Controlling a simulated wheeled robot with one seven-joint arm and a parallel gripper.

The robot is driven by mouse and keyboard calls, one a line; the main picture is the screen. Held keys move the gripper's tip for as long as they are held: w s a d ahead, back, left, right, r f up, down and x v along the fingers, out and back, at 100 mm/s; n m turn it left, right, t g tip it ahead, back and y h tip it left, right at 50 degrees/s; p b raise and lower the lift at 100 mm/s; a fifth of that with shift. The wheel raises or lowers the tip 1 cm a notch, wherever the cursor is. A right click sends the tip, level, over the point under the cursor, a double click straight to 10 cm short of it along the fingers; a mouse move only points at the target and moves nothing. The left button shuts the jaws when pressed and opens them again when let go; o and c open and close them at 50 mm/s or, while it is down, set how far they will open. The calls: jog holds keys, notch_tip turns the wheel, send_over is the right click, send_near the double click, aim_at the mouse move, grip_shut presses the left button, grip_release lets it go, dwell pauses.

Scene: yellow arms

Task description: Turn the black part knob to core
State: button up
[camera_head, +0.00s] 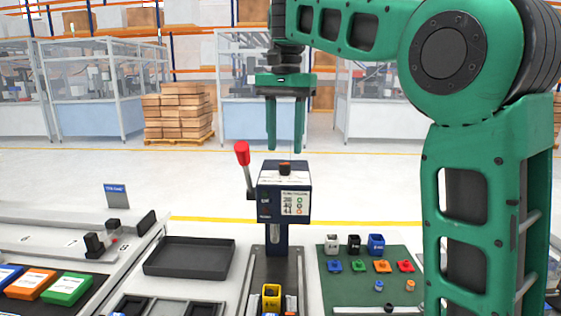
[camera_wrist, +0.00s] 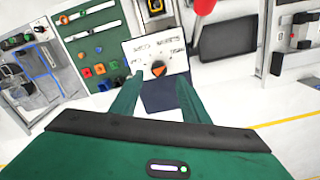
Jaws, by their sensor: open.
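The dark blue press head (camera_head: 284,205) stands on a column at the middle of the bench. The black part knob (camera_head: 285,168), with an orange pointer mark, sits on its top face. In the wrist view the knob (camera_wrist: 158,69) lies on a white dial plate (camera_wrist: 142,50) with printed labels, too blurred to read surely. My green gripper (camera_head: 284,150) points down above the knob, its two fingers apart and empty. In the wrist view the knob shows beyond and between the fingertips (camera_wrist: 156,90), apparently apart from them.
A red-handled lever (camera_head: 242,153) rises just left of the press head. A yellow part (camera_head: 271,296) is below it. A green mat (camera_head: 345,295) with several small coloured parts lies right, and an empty dark tray (camera_head: 190,257) left. The space around the fingers looks clear.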

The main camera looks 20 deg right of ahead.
aim_at(285, 163)
jog(key=shift+f, duration=2.45)
jog(key=shift+c, duration=0.7)
